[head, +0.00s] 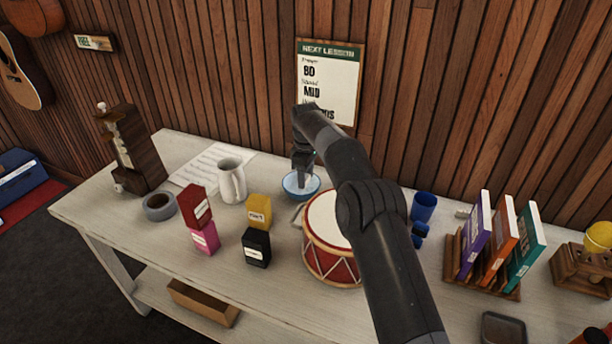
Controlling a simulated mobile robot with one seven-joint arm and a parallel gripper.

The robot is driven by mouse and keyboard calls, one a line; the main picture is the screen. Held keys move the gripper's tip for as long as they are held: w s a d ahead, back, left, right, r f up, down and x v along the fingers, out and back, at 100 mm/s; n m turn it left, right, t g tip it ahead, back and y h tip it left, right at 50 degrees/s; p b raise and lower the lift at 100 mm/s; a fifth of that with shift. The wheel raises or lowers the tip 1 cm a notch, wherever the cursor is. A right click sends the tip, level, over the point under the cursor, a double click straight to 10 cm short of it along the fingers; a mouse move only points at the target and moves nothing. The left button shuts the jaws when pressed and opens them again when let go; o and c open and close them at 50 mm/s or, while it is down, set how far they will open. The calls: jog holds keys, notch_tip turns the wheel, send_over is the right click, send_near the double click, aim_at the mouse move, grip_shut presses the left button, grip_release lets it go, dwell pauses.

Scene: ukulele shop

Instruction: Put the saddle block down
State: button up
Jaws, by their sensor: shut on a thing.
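My gripper (303,172) points down at the blue bowl (289,192) on the table, with its fingertips at or just above the bowl's opening. It is shut on a small pale piece, which I take to be the saddle block (303,183). The piece shows only as a light patch under the fingers, against the bowl's inside. I cannot tell whether it touches the bowl. My arm comes in from the lower right and covers part of the table.
A red drum (330,262) stands close in front of the bowl. A white mug (232,182) stands to its left, near yellow (259,208), black (256,248), red (195,207) and pink (206,238) blocks. A blue cup (424,207) and a book rack (481,280) stand right.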

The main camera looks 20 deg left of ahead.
jog(key=shift+f, duration=0.55)
jog(key=shift+f, duration=0.1)
jog(key=o, duration=1)
jog(key=shift+c, duration=0.2)
notch_tip(320, 180, up, 9)
jog(key=shift+f, duration=0.2)
jog(key=shift+r, duration=0.1)
